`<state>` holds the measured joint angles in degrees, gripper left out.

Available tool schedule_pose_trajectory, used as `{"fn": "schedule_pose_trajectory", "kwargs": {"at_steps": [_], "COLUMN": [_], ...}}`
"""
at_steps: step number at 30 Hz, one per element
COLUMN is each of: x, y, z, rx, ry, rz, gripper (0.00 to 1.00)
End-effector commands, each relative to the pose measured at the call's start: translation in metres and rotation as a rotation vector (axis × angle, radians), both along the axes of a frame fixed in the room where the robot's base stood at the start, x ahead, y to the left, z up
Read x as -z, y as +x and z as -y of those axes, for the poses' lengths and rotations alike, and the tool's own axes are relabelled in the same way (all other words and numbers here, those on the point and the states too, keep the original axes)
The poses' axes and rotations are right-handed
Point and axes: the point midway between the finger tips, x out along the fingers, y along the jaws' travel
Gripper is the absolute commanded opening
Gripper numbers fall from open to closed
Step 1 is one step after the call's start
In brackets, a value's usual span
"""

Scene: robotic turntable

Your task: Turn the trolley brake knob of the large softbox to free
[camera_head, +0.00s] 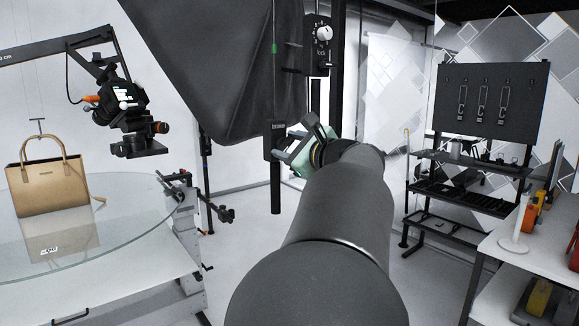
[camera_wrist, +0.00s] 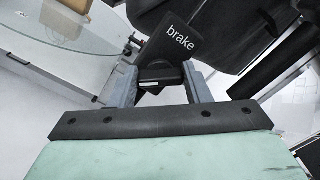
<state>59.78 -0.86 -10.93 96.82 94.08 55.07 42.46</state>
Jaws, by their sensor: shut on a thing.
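The large softbox (camera_head: 215,60) hangs as a big dark shape at the upper middle of the head view. Its trolley brake box (camera_head: 270,141) is on a vertical post below it, and shows in the wrist view as a black plate lettered "brake" (camera_wrist: 180,42). The black brake knob (camera_wrist: 161,74) is just below that plate. My gripper (camera_wrist: 160,78) has its two grey fingers shut on the knob, one on each side. In the head view my gripper (camera_head: 298,146) is at the brake box, and my arm hides part of it. The knob's setting mark cannot be read.
A white knob marked "lock" (camera_head: 323,34) is on a box above my gripper. A glass turntable (camera_head: 120,200) with a tan handbag (camera_head: 45,185) and a camera (camera_head: 122,100) are at left. A tool rack (camera_head: 470,185) and a white table (camera_head: 530,250) stand at right.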

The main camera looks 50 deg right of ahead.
Motion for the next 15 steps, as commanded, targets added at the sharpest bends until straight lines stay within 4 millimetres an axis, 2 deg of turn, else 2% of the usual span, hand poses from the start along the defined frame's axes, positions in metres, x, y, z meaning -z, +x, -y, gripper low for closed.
{"fn": "schedule_pose_trajectory", "kwargs": {"at_steps": [1,15], "x": [0.0082,0.0081], "y": [0.0006,0.0008], "z": [-0.0008,-0.0009], "rx": [-0.002,-0.001], "ry": [-0.046,-0.471], "rz": [-0.012,-0.134], "gripper": [0.21,0.21]}}
